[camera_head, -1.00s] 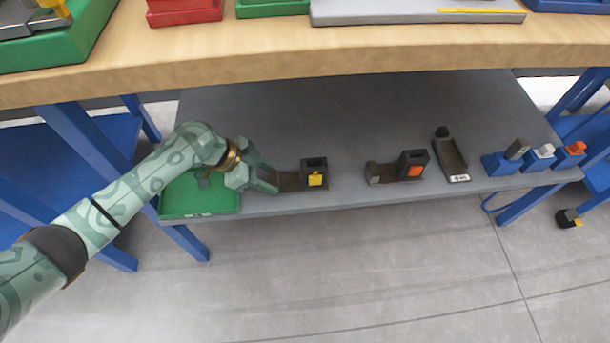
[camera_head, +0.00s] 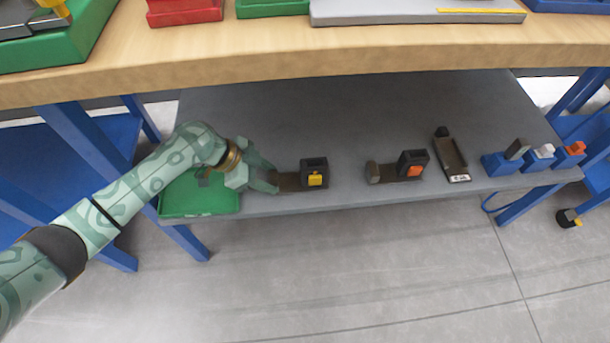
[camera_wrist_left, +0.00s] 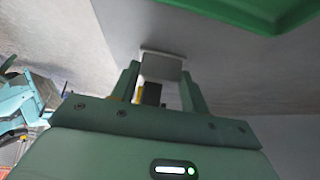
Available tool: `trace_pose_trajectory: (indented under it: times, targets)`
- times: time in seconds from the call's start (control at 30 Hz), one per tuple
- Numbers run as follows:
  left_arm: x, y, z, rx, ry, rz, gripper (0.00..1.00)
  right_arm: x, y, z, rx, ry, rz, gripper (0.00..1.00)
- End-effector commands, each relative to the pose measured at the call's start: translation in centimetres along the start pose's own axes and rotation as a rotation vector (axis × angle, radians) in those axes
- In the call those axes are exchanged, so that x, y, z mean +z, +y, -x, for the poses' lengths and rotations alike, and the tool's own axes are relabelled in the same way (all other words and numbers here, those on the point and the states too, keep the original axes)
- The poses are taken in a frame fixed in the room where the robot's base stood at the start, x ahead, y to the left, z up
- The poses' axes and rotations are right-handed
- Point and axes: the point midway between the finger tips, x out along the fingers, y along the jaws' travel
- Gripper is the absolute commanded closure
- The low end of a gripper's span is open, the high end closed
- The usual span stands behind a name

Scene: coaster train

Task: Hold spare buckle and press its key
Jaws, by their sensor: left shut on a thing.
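A dark buckle with a flat brown base and an upright black housing (camera_head: 314,164) lies on the grey lower shelf. A yellow key (camera_head: 315,180) sits on the housing's front. My left gripper (camera_head: 274,180) reaches in from the left and is shut on the buckle's left end, away from the key. In the left wrist view, a pale grey block (camera_wrist_left: 162,66) sits between the two fingers, with a dark part and a bit of yellow behind it. The fingers hide part of the buckle. My right gripper is not in view.
A green tray (camera_head: 200,208) lies under my left wrist. To the right are a similar buckle with an orange key (camera_head: 415,168), a dark narrow tray (camera_head: 453,160) and several blue blocks (camera_head: 496,165). The wooden tabletop (camera_head: 270,55) overhangs the shelf.

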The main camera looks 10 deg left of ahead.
Motion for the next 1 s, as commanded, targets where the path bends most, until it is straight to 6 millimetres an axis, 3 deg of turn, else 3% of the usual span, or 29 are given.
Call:
trace_pose_trajectory:
  times: [0.07,0.2,1.0]
  targets:
    - [0.15,0.04,-0.02,0.001,-0.004,-0.001,1.0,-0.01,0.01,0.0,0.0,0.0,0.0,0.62]
    - [0.16,0.04,-0.03,0.001,-0.004,-0.001,1.0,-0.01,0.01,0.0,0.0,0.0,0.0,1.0]
    - [0.17,0.05,-0.04,0.002,-0.005,-0.001,1.0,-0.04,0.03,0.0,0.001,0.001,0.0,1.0]
